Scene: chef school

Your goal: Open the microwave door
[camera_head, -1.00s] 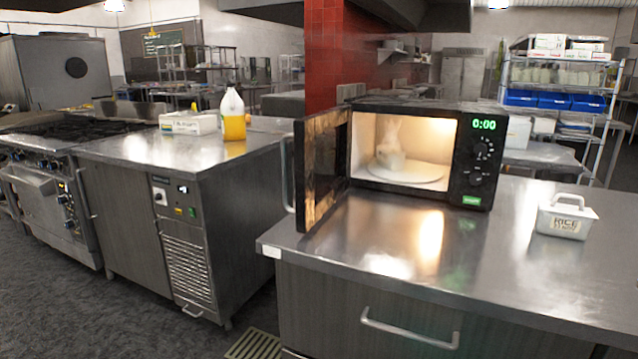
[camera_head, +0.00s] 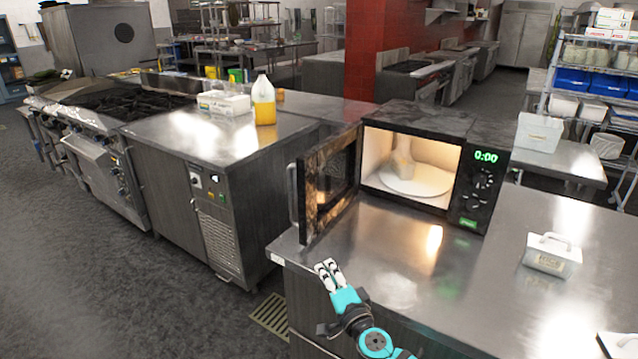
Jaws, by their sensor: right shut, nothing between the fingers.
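The black microwave (camera_head: 467,175) stands on the steel counter with its inside lit. Its door (camera_head: 328,182) is swung wide open to the left, with the handle (camera_head: 292,193) on its outer edge. A pale object (camera_head: 403,158), seemingly a steaming cup, is on the round white plate (camera_head: 425,184) inside. The display reads 0:00. My right gripper (camera_head: 326,268) is in front of the counter's front edge, below the door and apart from it. Its fingers are together and empty. My left gripper is not in view.
A white container (camera_head: 552,256) marked RICE sits on the counter (camera_head: 490,290) to the right. A steel bench (camera_head: 180,135) at the left bears a jug of yellow liquid (camera_head: 263,100). The grey floor (camera_head: 110,270) at the left is clear.

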